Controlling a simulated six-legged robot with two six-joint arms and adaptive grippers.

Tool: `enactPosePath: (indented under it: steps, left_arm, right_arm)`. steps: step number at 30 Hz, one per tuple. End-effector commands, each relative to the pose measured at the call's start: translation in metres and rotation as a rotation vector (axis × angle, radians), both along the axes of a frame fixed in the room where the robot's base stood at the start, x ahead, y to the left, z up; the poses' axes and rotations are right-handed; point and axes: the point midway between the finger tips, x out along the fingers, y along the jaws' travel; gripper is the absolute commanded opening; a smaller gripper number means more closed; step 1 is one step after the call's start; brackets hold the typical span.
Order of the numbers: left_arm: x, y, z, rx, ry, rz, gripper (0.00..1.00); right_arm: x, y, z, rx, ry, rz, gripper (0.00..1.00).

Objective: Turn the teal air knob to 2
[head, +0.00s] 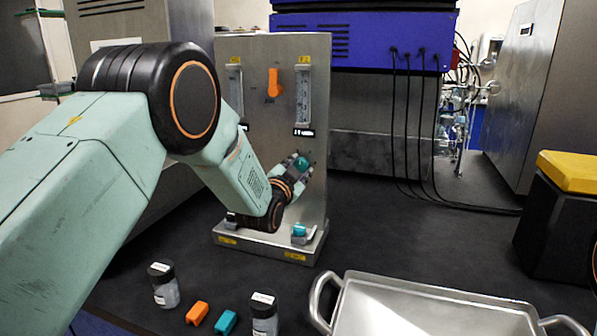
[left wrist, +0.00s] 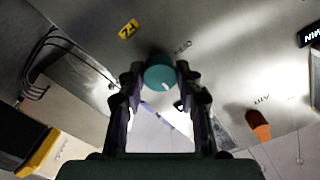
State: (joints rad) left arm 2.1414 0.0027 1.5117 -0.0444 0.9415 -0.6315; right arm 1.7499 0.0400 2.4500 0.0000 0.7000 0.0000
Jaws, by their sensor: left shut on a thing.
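A steel panel (head: 260,60) stands upright on the dark bench. My left gripper (head: 299,168) reaches its lower right part and is shut on the teal knob (head: 303,162), largely hiding it. In the left wrist view, the teal knob (left wrist: 160,74) sits between the two fingertips (left wrist: 160,80) and has a white mark on its lower edge. The numbers around it are not readable. An orange knob (head: 273,82) is higher on the panel and also shows in the wrist view (left wrist: 258,125). My right gripper is not in view.
Flow tubes (head: 303,95) flank the orange knob. A teal piece (head: 299,230) is on the panel's base. Jars (head: 163,285), an orange block (head: 197,313) and a teal block (head: 225,322) stand in front. A steel tray (head: 430,300) lies at the front right. Black cables (head: 408,150) hang behind.

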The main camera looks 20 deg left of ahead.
Motion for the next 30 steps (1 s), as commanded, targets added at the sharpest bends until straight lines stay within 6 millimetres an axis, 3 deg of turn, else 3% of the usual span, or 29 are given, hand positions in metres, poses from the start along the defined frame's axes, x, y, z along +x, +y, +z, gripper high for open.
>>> enactPosePath:
  steps: [15,30]
  left_arm:
    - [-0.0001,-0.0007,-0.0003,0.367,-0.014,-0.001,0.03]
    - [-0.0002,-0.0010,-0.0003,0.457,-0.016,-0.003,0.03]
  right_arm:
    - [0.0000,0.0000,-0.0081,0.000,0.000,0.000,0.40]
    - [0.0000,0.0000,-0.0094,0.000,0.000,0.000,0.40]
